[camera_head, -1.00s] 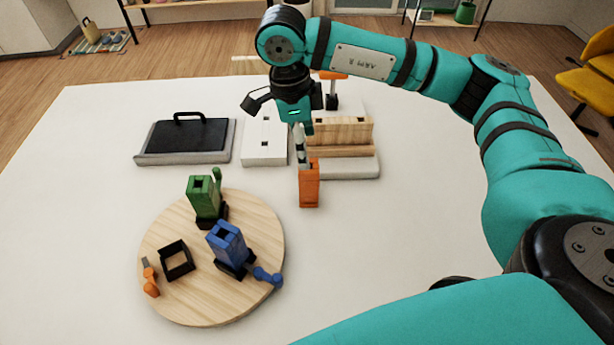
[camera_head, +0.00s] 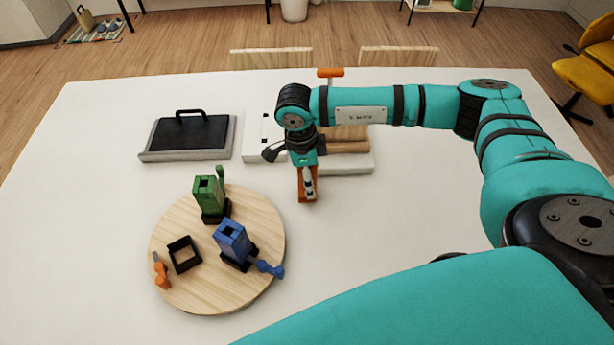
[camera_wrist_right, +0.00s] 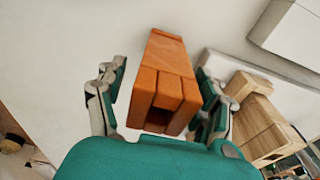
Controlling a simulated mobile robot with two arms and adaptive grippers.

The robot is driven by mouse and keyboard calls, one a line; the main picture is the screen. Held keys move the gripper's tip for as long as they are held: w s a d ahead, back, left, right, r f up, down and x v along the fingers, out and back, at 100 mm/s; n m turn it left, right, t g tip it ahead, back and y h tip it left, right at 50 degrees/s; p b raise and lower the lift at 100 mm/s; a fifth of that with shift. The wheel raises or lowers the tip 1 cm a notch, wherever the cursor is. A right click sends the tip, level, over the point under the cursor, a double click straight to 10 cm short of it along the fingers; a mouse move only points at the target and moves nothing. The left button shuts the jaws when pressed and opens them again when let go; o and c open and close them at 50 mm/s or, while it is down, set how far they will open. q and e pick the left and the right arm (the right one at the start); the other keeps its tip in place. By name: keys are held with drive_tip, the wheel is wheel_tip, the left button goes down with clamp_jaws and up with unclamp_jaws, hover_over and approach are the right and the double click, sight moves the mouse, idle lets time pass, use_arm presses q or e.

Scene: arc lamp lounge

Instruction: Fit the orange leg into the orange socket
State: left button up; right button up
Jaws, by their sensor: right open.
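The orange leg (camera_head: 301,180) is a tall orange block with a square hole in its end, standing on the white table right of the round board; it also shows in the wrist view (camera_wrist_right: 166,70). My right gripper (camera_head: 308,183) is open and lowered over it, a finger on each side. In the wrist view gaps show between the fingers and the block. An empty black square frame (camera_head: 172,258), with a small orange clamp-like piece (camera_head: 161,275) beside it, is on the round board; it looks like the orange socket. My left gripper is out of view.
The round wooden board (camera_head: 205,295) also bears a green block (camera_head: 209,195) and a blue block (camera_head: 232,242), each in a black base. A dark tray with a handle (camera_head: 190,137) lies behind. White and wooden blocks (camera_head: 345,148) stand behind my gripper.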

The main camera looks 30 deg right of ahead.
clamp_jaws()
idle(0.4)
drive_tip(key=shift+w+r+b, duration=0.1)
drive_tip(key=shift+r+b, duration=0.6)
drive_tip(key=shift+r, duration=0.15)
drive_tip(key=shift+s+a+r+b, duration=0.15)
drive_tip(key=shift+s+r+b, duration=0.05)
drive_tip(key=shift+r+b, duration=0.2)
drive_tip(key=shift+s+a+r+b, duration=0.15)
drive_tip(key=shift+r+b, duration=0.15)
drive_tip(key=shift+r, duration=0.1)
drive_tip(key=s+a+r+b, duration=0.2)
drive_tip(key=s+a+b, duration=0.3)
drive_tip(key=s+a, duration=0.55)
drive_tip(key=w+d+n+t, duration=0.1)
drive_tip(key=d+n, duration=0.2)
drive_tip(key=n, duration=0.8)
drive_tip(key=w+d+f+n+t+y, duration=0.1)
drive_tip(key=d+n, duration=0.3)
drive_tip(key=n, duration=0.8)
drive_tip(key=shift+w, duration=0.2)
